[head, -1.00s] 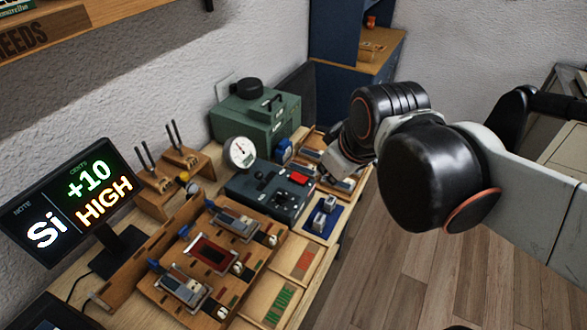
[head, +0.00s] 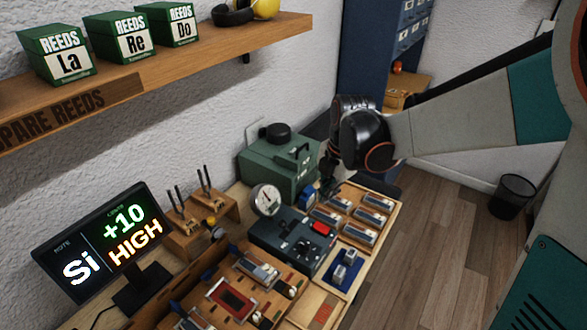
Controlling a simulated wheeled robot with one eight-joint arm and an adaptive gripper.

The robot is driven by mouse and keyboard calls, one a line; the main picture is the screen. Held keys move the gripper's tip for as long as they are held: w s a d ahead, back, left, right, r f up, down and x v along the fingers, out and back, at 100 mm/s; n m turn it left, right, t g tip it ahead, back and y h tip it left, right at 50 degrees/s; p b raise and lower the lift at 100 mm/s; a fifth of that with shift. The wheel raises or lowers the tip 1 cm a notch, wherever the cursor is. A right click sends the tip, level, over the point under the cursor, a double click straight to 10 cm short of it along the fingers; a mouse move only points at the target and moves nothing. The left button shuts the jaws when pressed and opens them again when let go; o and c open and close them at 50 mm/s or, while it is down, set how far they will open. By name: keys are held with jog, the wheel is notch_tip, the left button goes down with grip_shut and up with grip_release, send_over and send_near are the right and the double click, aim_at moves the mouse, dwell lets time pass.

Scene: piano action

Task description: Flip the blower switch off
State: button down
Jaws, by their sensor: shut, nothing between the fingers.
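A dark control box (head: 272,238) with a round white gauge (head: 266,200) stands on the bench. A red rocker switch (head: 320,228) sits on its top at the right; I take it for the blower switch, but its label and position are too small to read. A green machine (head: 270,172) with a black cap and handle stands behind the box. My gripper (head: 329,190) points down at the right of the green machine, beyond the red switch and apart from it. Its fingers are dark and small here; they look shut and empty.
A small blue part (head: 307,197) stands between box and gripper. A wooden tray (head: 391,212) of metal reed blocks lies right of the gripper. A blue mat (head: 340,277) with metal pieces lies in front. A display (head: 105,245) reads Si +10 HIGH. A shelf (head: 190,60) hangs above.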

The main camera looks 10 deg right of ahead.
aim_at(315, 231)
jog(key=shift+w+f+n+g+p, duration=0.4)
jog(key=shift+w+f+n, duration=0.85)
jog(key=shift+n, duration=0.45)
jog(key=f+b, duration=0.1)
jog(key=f, duration=0.3)
jog(key=a+f+b, duration=0.1)
jog(key=f, duration=0.4)
jog(key=w+f+b, duration=0.1)
jog(key=f, duration=0.3)
jog(key=shift+a+f+b, duration=0.15)
jog(key=shift+f+b, duration=0.15)
jog(key=shift+f, duration=0.1)
jog(key=shift+w+a+f+b, duration=0.1)
jog(key=shift+w+f+b, duration=0.05)
jog(key=shift+f+b, duration=0.35)
jog(key=shift+r, duration=0.2)
